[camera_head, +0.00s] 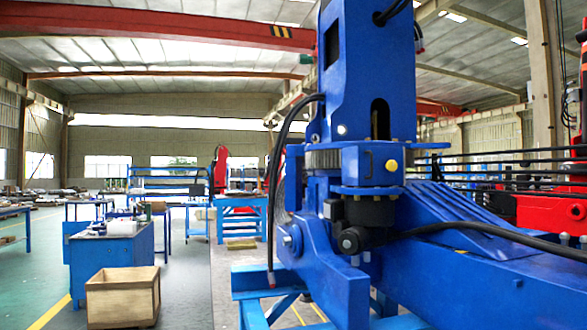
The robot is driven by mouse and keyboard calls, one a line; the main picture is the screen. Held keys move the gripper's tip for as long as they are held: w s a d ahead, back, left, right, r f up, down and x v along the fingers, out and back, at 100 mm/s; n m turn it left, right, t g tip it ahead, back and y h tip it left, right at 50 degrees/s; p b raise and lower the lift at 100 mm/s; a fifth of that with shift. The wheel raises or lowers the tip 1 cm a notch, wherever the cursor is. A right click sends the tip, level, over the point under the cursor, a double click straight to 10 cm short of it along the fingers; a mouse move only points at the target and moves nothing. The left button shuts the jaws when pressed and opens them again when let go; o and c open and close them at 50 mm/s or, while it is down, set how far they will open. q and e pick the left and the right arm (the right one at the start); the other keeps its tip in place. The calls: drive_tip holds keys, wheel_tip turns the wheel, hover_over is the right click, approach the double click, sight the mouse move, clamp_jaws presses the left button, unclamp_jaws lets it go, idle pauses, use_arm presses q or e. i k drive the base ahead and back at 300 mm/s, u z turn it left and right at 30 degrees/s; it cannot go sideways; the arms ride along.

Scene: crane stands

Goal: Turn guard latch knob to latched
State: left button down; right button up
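A large blue crane stand (362,95) fills the centre and right of the head view. A small round yellow knob-like part (391,165) sits on the front of its collar. Lower down, a dark cylindrical part with a round grey end (348,241) is fixed to the stand, with a black cable running off to the right. I cannot tell which of these, if either, is the guard latch knob, or how it is turned. Neither of my grippers is in view.
A wooden crate (123,300) stands on the floor at lower left, near a blue workbench (112,255). A black hose (274,180) hangs along the stand's left side. Red machinery (540,209) is at right. Open floor (190,285) lies between the crate and the stand.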

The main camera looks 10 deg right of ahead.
sight(391, 166)
drive_tip(key=u, duration=0.2)
drive_tip(key=i, duration=1.25)
drive_tip(key=z, duration=0.85)
drive_tip(key=i, duration=0.55)
drive_tip(key=z, duration=0.55)
